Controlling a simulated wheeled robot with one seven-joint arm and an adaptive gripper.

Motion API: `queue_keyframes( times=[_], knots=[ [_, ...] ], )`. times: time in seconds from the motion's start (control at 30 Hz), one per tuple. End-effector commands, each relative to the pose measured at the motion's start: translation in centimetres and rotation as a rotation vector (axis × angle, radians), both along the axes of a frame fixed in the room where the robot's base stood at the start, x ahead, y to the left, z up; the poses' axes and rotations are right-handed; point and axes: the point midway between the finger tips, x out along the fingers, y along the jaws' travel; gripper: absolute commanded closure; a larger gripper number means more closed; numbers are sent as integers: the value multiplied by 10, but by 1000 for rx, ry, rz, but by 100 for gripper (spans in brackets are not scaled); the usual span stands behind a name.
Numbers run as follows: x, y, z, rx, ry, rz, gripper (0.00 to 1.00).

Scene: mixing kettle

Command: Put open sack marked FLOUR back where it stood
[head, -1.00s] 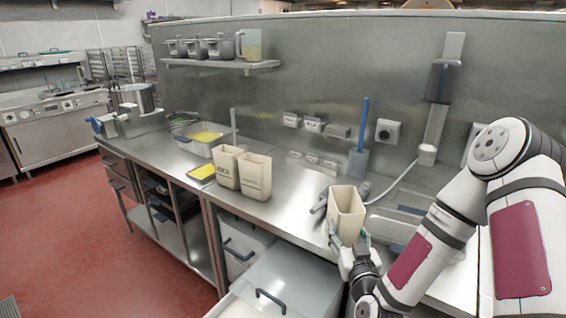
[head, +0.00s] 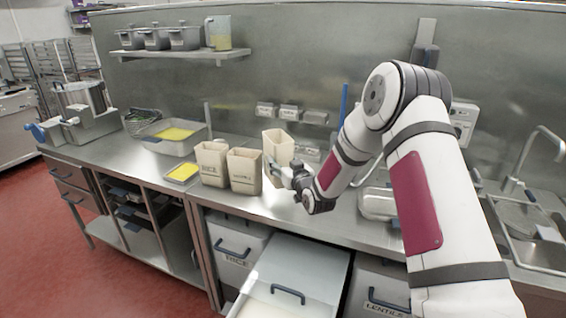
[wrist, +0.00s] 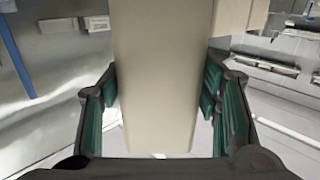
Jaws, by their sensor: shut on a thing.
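My gripper (head: 273,170) is shut on an open beige sack (head: 279,146) and holds it upright, just right of and slightly behind two other open sacks on the steel counter. The held sack's marking does not show. In the wrist view the sack (wrist: 160,75) fills the space between my green-padded fingers (wrist: 162,115). The left standing sack (head: 211,163) is marked RICE. The middle sack (head: 244,170) has a marking too small to read. I cannot tell whether the held sack touches the counter.
A yellow-topped tray (head: 182,173) and a deep pan with yellow contents (head: 172,134) lie left of the sacks. A blue-handled tool (head: 343,102) stands by the back wall. Bins, one marked RICE (head: 236,250), are below the counter. A sink (head: 540,245) is at right.

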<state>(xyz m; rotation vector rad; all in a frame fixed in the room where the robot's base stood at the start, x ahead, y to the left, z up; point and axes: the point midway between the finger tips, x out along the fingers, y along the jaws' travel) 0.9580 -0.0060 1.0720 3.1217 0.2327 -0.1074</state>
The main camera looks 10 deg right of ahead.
Motion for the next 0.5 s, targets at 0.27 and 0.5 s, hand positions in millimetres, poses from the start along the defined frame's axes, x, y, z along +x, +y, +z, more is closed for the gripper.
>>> queue_keyframes(
  times=[0.27, 0.5],
  knots=[
    [1, -1, -36, 0, 2, -1, 100],
    [0, 0, -65, 1, 2, -1, 100]
  ],
)
